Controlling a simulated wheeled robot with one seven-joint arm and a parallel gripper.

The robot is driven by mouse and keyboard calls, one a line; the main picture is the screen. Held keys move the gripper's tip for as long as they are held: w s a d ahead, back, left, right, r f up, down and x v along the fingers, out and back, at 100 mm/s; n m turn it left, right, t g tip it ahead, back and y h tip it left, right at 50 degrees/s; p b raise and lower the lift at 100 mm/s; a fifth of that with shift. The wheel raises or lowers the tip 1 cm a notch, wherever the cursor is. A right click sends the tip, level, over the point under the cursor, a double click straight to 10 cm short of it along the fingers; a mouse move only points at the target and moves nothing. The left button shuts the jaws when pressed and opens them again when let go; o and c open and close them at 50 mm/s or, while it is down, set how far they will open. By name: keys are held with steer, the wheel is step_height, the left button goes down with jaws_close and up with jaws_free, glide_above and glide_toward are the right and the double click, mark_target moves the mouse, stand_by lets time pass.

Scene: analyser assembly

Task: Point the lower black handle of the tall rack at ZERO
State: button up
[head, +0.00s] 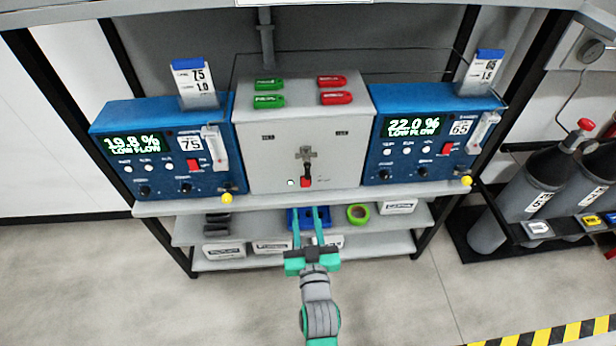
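I cannot make out a lower black handle or a readable ZERO mark on a tall rack here. The grey box (270,140) in the middle of the shelf unit has a dark lever (307,171) with a red end at its lower front, pointing down. Small labels on either side of the lever are too small to read. My gripper (307,211) is in front of the lower shelves, below the lever and apart from it. Its two teal fingers are spread, with nothing seen between them.
Blue analysers, left (160,155) and right (430,140), flank the box and both read LOW FLOW. A blue bin (293,222) and green tape roll (358,213) lie on the shelf below. Gas cylinders (530,195) stand at right. The floor in front is clear.

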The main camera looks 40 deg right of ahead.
mark_target(307, 173)
steer(key=shift+h, duration=0.4)
steer(key=x, duration=0.4)
steer(key=d+r+x, duration=0.1)
steer(key=x, duration=0.3)
steer(key=s+x, duration=0.1)
steer(key=x, duration=0.4)
steer(key=shift+d+r, duration=0.15)
jaws_close()
